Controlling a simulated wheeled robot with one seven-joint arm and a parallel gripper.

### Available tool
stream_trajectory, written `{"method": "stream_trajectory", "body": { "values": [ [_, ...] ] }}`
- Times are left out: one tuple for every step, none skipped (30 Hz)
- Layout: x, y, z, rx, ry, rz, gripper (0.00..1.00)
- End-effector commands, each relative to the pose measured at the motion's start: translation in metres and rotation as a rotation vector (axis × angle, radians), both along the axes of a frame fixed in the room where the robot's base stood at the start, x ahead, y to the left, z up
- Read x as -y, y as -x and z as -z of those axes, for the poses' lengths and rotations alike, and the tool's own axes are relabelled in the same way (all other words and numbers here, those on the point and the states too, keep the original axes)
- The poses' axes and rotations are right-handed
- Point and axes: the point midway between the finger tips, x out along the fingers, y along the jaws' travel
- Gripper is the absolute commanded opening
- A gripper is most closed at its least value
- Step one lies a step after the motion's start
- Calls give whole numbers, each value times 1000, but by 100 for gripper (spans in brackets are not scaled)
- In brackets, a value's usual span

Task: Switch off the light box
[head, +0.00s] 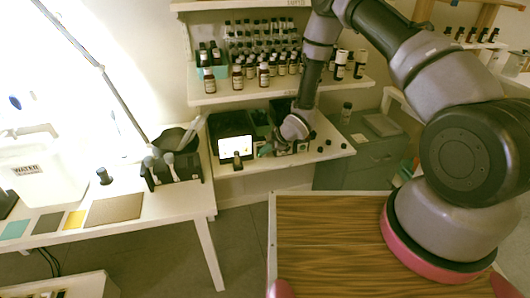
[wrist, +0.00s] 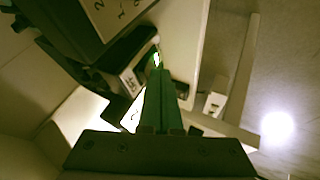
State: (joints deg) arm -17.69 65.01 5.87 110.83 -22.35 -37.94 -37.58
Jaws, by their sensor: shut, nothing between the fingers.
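The light box (head: 236,147) stands on the lower shelf, and its front panel glows white. In the wrist view part of a bright white panel (wrist: 130,114) shows to the left of my fingers. A small green-lit spot (wrist: 156,59), which looks like a switch, shows just past my fingertips. My gripper (wrist: 160,73) has its green fingers closed together with nothing between them. The tips are at or very near the lit spot; I cannot tell whether they touch. In the head view my gripper (head: 266,150) is just right of the light box, partly hidden by my wrist.
A small dark bottle (head: 237,161) stands in front of the glowing panel. Several bottles crowd the upper shelf (head: 225,94) above my gripper. A dark numbered box (wrist: 102,14) is close to my fingers in the wrist view. More small bottles stand right of my gripper.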

Motion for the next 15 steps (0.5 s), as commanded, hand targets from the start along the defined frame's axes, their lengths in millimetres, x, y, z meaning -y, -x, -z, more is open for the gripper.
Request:
{"method": "stream_trajectory", "body": {
  "values": [
    [0,0,0,0,0,0,0],
    [0,0,0,0,0,0,0],
    [-1,-2,-1,1,0,0,0],
    [-1,-5,-2,2,0,1,0],
    [-2,-8,-3,2,-1,0,0],
    [-3,-7,-3,0,-1,-1,0],
    [-3,-7,-3,0,-1,-1,0],
    [-3,-7,-3,1,-1,-1,0],
    [-2,-7,-3,1,-1,-1,0],
    [-2,-7,-3,1,-1,-1,0],
    [-2,-7,-3,2,-1,0,0],
    [-2,-7,-3,2,-1,0,0],
    [-3,-8,-4,2,-1,0,0],
    [-3,-8,-4,4,-1,-1,0],
    [-3,-8,-5,4,-2,-1,0]
  ]
}}
